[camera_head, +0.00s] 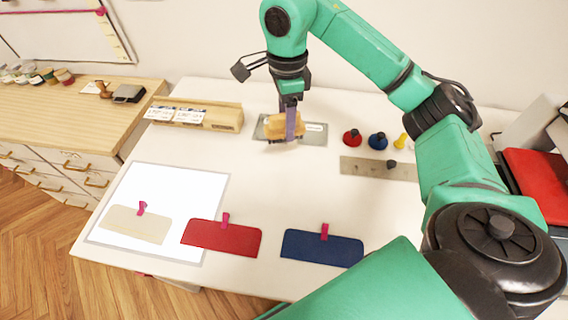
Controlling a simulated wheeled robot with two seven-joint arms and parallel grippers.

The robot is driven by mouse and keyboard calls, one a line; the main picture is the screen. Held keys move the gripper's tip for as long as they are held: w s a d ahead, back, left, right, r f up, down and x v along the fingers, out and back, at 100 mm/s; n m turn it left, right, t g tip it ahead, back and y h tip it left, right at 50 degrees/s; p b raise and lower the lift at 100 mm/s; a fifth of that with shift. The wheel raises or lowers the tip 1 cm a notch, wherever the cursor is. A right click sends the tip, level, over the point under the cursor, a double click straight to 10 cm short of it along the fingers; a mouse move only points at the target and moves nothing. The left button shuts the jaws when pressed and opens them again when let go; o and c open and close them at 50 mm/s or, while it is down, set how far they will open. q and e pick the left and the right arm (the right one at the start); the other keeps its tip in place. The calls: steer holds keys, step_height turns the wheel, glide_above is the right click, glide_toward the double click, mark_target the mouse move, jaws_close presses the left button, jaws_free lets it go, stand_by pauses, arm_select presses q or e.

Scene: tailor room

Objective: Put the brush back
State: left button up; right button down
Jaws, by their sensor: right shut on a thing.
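My right gripper (291,122) points down at the back middle of the white table. It is shut on the brush (277,127), a light wooden block whose lower side is mostly hidden. The brush is over a grey plate (318,139) with a small white label; I cannot tell whether it touches the plate. My left gripper is not in view.
A wooden box with labels (225,117) stands left of the plate. Red (351,138), blue (377,141) and yellow pieces stand to the right, behind a metal strip (360,166). Cream, red (222,238) and navy (320,250) clipped pieces lie in front. The table's middle is clear.

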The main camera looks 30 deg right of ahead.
steer(key=f, duration=0.4)
steer(key=s+f, duration=0.1)
steer(key=f, duration=0.4)
steer(key=a+f+p, duration=0.1)
steer(key=f, duration=0.4)
steer(key=shift+s, duration=0.4)
step_height(320, 180, down, 4)
steer(key=shift+s+p, duration=0.1)
steer(key=shift+p, duration=0.5)
steer(key=shift+f, duration=0.45)
steer(key=shift+c, duration=1.1)
jaws_free()
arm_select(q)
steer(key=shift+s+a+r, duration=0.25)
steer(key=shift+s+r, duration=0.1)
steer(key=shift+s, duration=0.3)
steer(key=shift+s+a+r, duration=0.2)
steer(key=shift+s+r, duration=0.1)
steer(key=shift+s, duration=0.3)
